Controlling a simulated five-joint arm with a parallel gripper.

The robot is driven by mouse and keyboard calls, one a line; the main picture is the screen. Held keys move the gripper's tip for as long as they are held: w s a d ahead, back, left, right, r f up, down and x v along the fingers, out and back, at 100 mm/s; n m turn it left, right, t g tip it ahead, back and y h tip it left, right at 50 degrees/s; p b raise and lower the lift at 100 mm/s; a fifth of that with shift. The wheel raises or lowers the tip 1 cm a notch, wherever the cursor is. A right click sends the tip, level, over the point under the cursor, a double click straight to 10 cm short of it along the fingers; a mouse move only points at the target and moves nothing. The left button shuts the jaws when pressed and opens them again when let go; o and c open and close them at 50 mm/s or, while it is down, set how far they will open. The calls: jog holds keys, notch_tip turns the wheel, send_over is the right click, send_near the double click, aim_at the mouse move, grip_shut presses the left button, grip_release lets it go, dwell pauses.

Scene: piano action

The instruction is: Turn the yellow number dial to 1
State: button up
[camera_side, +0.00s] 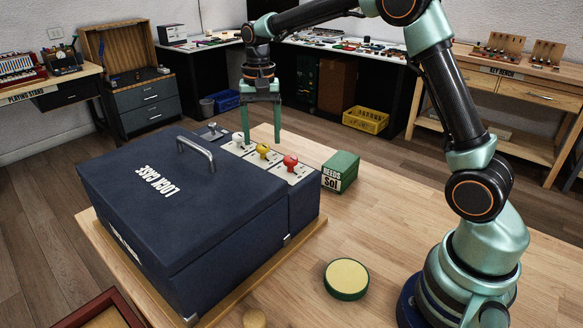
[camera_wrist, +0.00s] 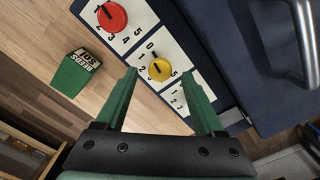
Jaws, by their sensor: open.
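The yellow number dial (camera_side: 262,150) sits on a white numbered plate on the side ledge of the dark blue lock case (camera_side: 130,205). It lies between a red dial (camera_side: 290,162) and a pale dial (camera_side: 238,138). In the wrist view the yellow dial (camera_wrist: 158,69) shows beyond and between my fingertips, with printed digits around it. I cannot tell which digit it points to. My gripper (camera_side: 262,140) is open, pointing down near the dials, with nothing between its green fingers. In the wrist view my gripper (camera_wrist: 159,74) lines up with the yellow dial; contact is not visible.
A green reeds box (camera_side: 340,172) stands on the table just right of the dials. A metal handle (camera_side: 196,152) rises from the case lid. A round green tin (camera_side: 346,279) lies nearer the front. The wooden tabletop between is clear.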

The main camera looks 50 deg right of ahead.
jog(key=shift+f, duration=1.05)
grip_shut()
jog(key=shift+n, duration=0.3)
jog(key=n, duration=0.3)
jog(key=shift+r+n, duration=0.1)
jog(key=shift+n, duration=2)
